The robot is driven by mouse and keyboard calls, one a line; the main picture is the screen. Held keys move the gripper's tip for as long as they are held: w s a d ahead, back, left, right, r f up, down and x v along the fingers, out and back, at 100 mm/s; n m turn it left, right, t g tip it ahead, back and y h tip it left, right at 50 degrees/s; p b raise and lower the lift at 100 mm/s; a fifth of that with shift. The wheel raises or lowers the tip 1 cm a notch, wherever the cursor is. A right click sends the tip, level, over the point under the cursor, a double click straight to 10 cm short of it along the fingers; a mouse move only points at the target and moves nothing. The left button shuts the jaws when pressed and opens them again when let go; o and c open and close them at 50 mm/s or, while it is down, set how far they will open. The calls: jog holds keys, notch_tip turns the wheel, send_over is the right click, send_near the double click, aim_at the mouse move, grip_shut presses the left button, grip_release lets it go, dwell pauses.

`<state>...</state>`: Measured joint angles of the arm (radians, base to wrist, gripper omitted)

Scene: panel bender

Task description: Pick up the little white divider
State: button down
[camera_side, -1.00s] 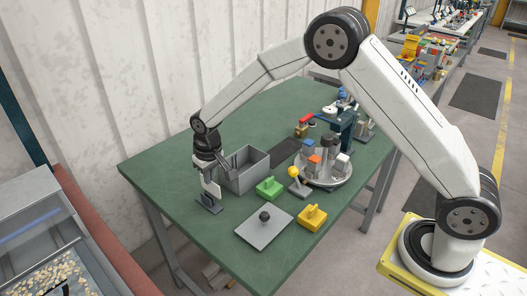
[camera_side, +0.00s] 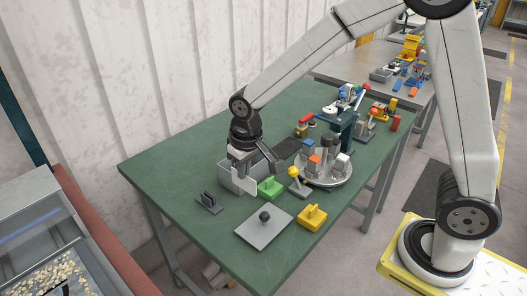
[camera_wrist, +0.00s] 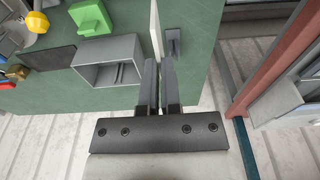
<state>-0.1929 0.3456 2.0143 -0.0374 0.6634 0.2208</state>
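The little white divider (camera_side: 243,179) is a thin upright plate hanging below my gripper (camera_side: 241,160) in the side view. My gripper looks shut on its upper edge. In the wrist view the divider (camera_wrist: 156,30) shows edge-on just beyond the fingertips (camera_wrist: 160,62), which have only a thin gap between them. In the side view the divider overlaps the front of the grey open bin (camera_side: 228,180); I cannot tell whether it is above or in front of it. The dark slotted stand (camera_side: 208,203) is empty, left of the bin.
A green block (camera_side: 269,188) sits close to the bin. A yellow block (camera_side: 312,217), a grey plate with a knob (camera_side: 255,236), a yellow-ball lever (camera_side: 294,174) and a round tray of blocks (camera_side: 335,181) stand nearby. The table's front left is clear.

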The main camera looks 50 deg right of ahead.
jog(key=shift+s+r, duration=0.15)
jog(key=shift+s, duration=0.15)
jog(key=shift+w+d, duration=0.1)
dwell(0.4)
jog(key=w+d+f, duration=0.4)
jog(key=w+d, duration=0.9)
jog(key=shift+w, duration=0.35)
jog(key=shift+f, duration=0.25)
jog(key=shift+f, duration=3.2)
jog(key=shift+f, duration=1.05)
